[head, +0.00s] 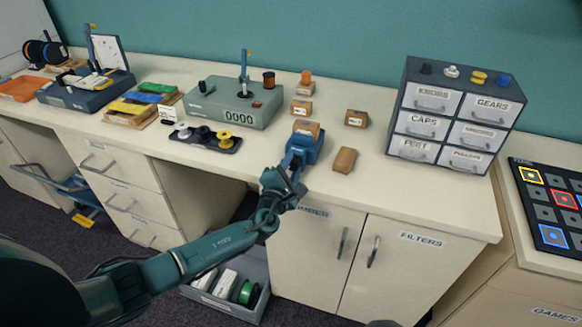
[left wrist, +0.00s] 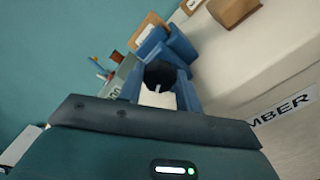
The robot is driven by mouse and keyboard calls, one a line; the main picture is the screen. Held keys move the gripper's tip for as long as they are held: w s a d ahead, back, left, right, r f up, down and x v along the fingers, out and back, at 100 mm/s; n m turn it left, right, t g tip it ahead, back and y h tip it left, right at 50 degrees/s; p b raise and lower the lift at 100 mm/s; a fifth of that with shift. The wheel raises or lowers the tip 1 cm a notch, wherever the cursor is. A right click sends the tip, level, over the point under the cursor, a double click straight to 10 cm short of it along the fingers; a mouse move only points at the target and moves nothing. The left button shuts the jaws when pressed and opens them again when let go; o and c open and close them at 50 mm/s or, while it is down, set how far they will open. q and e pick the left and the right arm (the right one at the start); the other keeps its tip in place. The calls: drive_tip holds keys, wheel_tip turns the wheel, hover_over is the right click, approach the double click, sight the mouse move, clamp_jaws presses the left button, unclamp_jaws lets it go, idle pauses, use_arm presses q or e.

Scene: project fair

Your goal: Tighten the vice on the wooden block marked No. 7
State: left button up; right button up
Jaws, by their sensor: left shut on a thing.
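The blue vice (head: 308,149) stands at the front edge of the bench; it also shows in the left wrist view (left wrist: 173,45). A wooden block (head: 307,127) sits at its jaws; its number is too small to read. In the left wrist view the block (left wrist: 149,27) shows beyond the vice. My left gripper (head: 287,174) reaches the near side of the vice, over the bench edge. It is shut on the vice's dark round screw knob (left wrist: 160,73), which lies between its fingers. The gripper hides the knob in the head view. My right gripper is out of view.
Several other wooden blocks lie near the vice, one close on its right (head: 345,160). A green-grey counter box (head: 235,103) and a black spool tray (head: 206,138) stand left. A labelled drawer cabinet (head: 455,115) stands right.

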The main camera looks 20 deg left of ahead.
use_arm(q)
drive_tip(key=shift+m, duration=1.7)
drive_tip(key=shift+m, duration=0.3)
drive_tip(key=o, duration=1)
drive_tip(key=s, duration=1.3)
drive_tip(key=shift+a, duration=0.25)
drive_tip(key=shift+s, duration=0.1)
